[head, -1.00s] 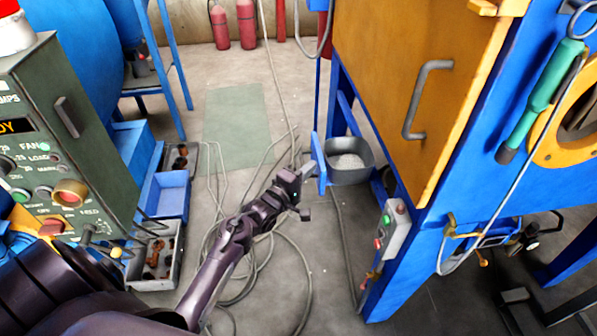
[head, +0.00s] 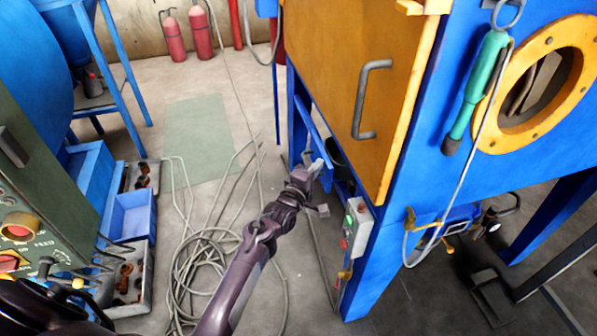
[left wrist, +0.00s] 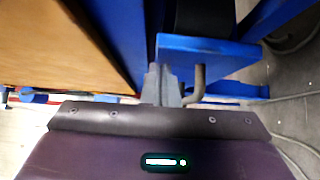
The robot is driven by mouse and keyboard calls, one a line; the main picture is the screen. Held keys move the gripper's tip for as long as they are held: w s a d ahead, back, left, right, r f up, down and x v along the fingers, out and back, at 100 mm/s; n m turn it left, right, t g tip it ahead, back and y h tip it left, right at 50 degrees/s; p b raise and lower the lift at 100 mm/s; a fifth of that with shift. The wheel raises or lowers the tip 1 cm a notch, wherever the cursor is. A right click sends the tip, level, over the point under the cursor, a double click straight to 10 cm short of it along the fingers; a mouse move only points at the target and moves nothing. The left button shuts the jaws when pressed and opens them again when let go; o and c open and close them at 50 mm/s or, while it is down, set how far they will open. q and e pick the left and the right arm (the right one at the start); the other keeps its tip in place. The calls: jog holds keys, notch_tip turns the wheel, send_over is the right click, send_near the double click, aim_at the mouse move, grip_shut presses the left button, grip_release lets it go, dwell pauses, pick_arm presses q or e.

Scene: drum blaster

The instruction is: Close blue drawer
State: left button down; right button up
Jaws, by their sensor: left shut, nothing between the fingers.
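The blue drawer sits low under the orange-doored blue cabinet. In the left wrist view its flat blue front panel (left wrist: 232,55) has a bent grey handle (left wrist: 199,84). In the head view only a dark part of its tray (head: 336,152) shows beside the cabinet frame; my gripper and the frame hide most of the front. My left gripper (head: 316,167) is shut and empty, with its fingers at the drawer front. In the left wrist view the fingers (left wrist: 161,84) are just left of the handle, against or very near the panel; contact is not certain. My right gripper is not in view.
The blue cabinet has an orange door (head: 345,75) and a small control box (head: 356,228) right of my gripper. Coiled cables (head: 205,265) lie on the floor to the left. A green control console (head: 40,190) and blue bins (head: 130,215) stand further left.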

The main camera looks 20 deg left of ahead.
pick_arm(q)
jog(key=shift+w+d, duration=0.15)
jog(key=shift+d, duration=0.1)
